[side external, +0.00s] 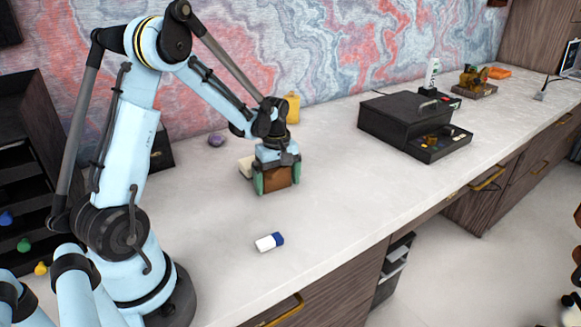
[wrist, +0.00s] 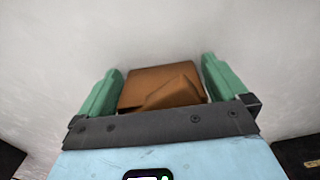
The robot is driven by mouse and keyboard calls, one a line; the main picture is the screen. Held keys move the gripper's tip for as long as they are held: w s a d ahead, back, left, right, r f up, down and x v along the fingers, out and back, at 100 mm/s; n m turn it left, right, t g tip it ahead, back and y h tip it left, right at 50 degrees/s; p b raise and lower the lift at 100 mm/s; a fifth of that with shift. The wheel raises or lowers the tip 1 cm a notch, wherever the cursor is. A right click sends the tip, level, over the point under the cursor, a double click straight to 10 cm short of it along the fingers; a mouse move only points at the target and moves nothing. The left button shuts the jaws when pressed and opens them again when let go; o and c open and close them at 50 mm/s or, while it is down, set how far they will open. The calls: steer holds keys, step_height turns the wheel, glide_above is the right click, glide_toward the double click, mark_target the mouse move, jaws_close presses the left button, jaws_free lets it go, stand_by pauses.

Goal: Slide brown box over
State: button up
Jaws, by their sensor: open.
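The brown box (side external: 278,176) stands on the pale desk top in the side view, under and between my gripper's fingers. In the wrist view the brown box (wrist: 165,83) shows its brown top, with a folded or raised flap on the near side. My gripper (side external: 277,183) points down with its green fingers on either side of the box. In the wrist view my gripper (wrist: 163,88) is open, with a narrow gap visible between the box and each finger. The box's lower near part is hidden behind the gripper's dark bar in the wrist view.
A white and blue eraser (side external: 269,242) lies in front of the gripper. A cream object (side external: 246,166) sits just behind it, left. A purple item (side external: 216,140) and yellow container (side external: 292,107) stand farther back. A black box with open drawer (side external: 400,122) is right.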

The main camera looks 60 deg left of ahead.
steer(key=c, duration=0.9)
steer(key=shift+a, duration=0.9)
steer(key=o, duration=0.9)
steer(key=shift+r, duration=0.1)
step_height(320, 180, up, 12)
steer(key=shift+d, duration=0.1)
